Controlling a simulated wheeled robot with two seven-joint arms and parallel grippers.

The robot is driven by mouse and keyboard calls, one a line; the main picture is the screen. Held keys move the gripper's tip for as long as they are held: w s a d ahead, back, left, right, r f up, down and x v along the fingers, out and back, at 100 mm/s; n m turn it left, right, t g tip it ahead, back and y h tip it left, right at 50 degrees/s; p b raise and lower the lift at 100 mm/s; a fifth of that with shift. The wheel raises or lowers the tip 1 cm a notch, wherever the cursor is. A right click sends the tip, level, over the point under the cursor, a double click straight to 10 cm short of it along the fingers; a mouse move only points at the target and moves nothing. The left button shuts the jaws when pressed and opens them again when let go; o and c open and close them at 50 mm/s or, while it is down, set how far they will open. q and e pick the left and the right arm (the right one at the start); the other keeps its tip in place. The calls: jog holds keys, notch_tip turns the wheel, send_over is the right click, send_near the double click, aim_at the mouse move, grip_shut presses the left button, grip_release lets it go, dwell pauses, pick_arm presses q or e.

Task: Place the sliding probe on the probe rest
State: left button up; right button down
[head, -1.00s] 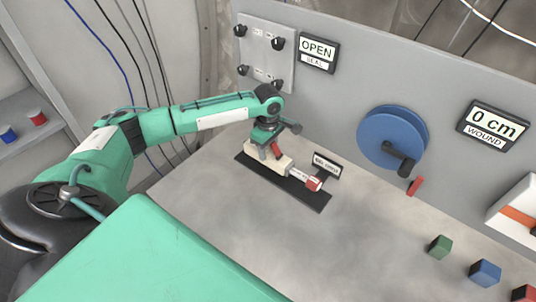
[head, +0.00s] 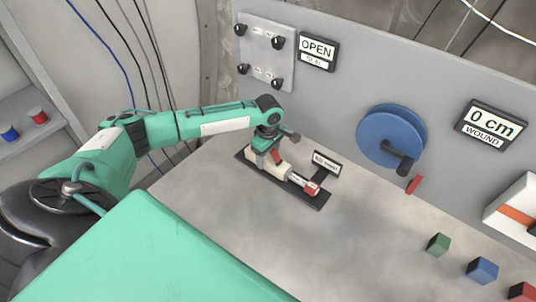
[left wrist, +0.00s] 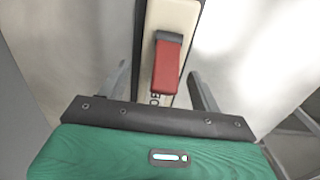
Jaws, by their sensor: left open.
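The sliding probe (head: 283,171) has a cream body, a red slider and a red-banded tip at its right end. It lies along a dark flat strip (head: 319,201) on the bench; I cannot tell if this strip is the probe rest. A small label stand (head: 326,163) with unreadable text is behind the probe. My left gripper (head: 268,153) is over the probe, pointing down. In the left wrist view the gripper (left wrist: 161,80) is open, with one finger on each side of the cream body (left wrist: 172,18) and gaps between. The red slider (left wrist: 166,68) shows between the fingers. My right gripper is out of view.
The grey back panel carries a plate with black knobs (head: 266,52), an OPEN sign (head: 317,50), a blue crank wheel (head: 388,135) and a "0 cm WOUND" sign (head: 491,125). Green (head: 438,244), blue (head: 483,271) and red (head: 523,292) blocks sit at right. The mid-bench is clear.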

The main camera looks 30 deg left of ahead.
aim_at(268, 157)
pick_arm(q)
jog(key=shift+r, duration=0.1)
jog(key=shift+r, duration=0.3)
notch_tip(268, 157, up, 12)
jog(key=b, duration=0.3)
jog(key=shift+f, duration=0.2)
jog(key=shift+f, duration=0.1)
